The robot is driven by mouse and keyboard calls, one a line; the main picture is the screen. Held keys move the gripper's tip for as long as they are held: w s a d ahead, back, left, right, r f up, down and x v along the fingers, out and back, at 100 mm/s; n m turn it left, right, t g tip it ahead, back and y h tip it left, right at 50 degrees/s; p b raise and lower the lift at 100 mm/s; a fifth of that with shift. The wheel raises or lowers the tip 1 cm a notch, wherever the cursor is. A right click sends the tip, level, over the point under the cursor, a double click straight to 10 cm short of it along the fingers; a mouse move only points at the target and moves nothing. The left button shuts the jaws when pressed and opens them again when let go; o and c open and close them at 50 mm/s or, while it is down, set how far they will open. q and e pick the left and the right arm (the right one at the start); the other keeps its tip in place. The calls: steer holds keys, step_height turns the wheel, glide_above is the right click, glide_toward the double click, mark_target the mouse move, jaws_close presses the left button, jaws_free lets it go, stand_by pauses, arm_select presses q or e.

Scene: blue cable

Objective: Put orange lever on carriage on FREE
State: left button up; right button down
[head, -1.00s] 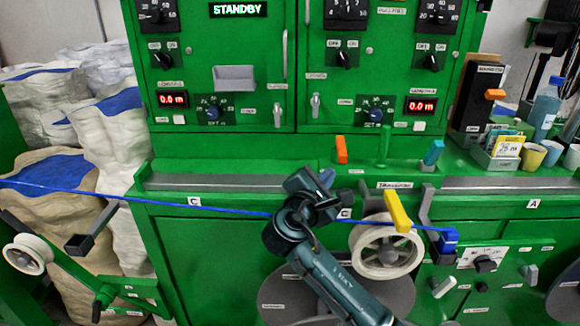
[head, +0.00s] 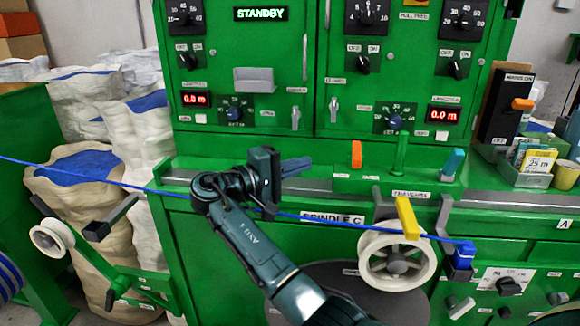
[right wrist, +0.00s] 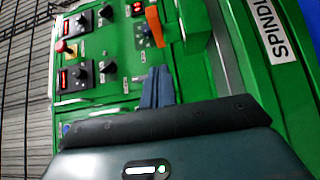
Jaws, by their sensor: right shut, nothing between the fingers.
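The orange lever (head: 356,154) stands upright on the green carriage (head: 385,183), left of a green post and a blue lever. In the right wrist view the orange lever (right wrist: 155,26) is beyond the fingertips. I cannot read a FREE mark beside it. My right gripper (head: 305,165) is shut and empty, its blue-grey fingers pointing right toward the lever with a gap between. The closed fingers also show in the right wrist view (right wrist: 157,88). My left gripper is out of view.
A taut blue cable (head: 90,178) crosses the machine front, passing by my right wrist. A white wheel (head: 397,258) with a yellow lever (head: 407,217) is at lower right. A black box (head: 505,105) bears another orange switch. Green cabinets stand behind the ledge.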

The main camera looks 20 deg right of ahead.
glide_toward(352, 156)
steer(key=w+d, duration=0.3)
arm_select(q)
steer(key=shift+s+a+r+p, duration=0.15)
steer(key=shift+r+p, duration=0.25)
steer(key=shift+p, duration=0.5)
arm_select(e)
steer(key=shift+s+d+r, duration=0.2)
steer(key=shift+s+d, duration=1)
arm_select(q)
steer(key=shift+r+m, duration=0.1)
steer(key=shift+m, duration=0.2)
